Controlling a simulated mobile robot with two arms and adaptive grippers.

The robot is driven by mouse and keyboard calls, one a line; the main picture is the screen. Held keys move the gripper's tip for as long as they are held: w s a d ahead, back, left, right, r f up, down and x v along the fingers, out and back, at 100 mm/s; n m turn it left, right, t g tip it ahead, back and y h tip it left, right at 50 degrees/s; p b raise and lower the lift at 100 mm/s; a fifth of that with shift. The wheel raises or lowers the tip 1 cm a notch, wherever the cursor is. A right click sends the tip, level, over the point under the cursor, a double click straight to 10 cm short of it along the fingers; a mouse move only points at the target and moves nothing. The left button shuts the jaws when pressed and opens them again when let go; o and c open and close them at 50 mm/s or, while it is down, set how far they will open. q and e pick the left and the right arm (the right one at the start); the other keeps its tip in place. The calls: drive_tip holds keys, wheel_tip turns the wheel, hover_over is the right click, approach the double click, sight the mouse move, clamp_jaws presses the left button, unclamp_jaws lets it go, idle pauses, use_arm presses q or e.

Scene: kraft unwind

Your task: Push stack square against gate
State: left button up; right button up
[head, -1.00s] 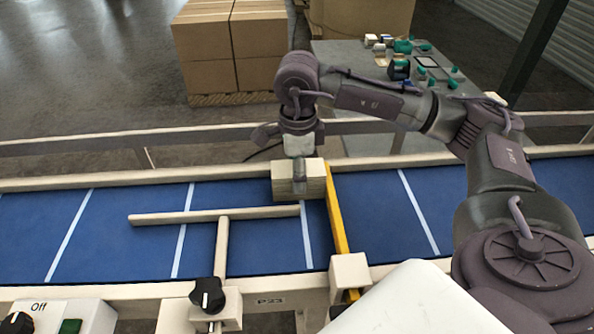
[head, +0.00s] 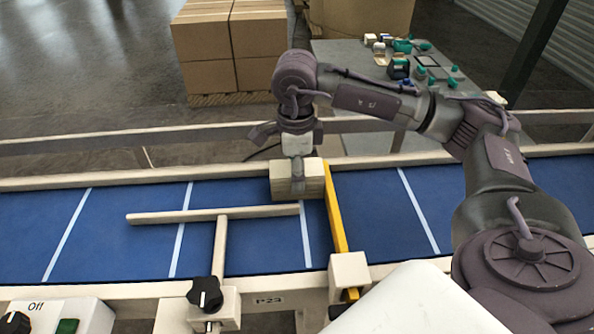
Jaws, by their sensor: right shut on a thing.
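The stack (head: 312,178) is a pale beige block with layered lines on the blue conveyor belt, near its far rail. My right gripper (head: 298,186) comes down from above and is shut on the stack. The yellow gate (head: 337,215) is a bar lying across the belt just right of the stack. The stack's right side is at or very near the gate's far end; I cannot tell whether they touch along the full face. The gripper partly hides the stack's front. My left gripper is out of view.
A beige T-shaped guide (head: 180,216) lies over the belt left of the gate, with a black knob (head: 205,293) at its foot. A control box (head: 55,315) stands at the front left. Far off are cartons (head: 230,50) and a grey bench (head: 350,65). The belt's left part is clear.

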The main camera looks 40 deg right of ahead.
drive_tip(key=o, duration=1.4)
drive_tip(key=shift+c, duration=0.2)
drive_tip(key=shift+r, duration=0.15)
wheel_tip(320, 180, up, 12)
drive_tip(key=shift+a, duration=0.1)
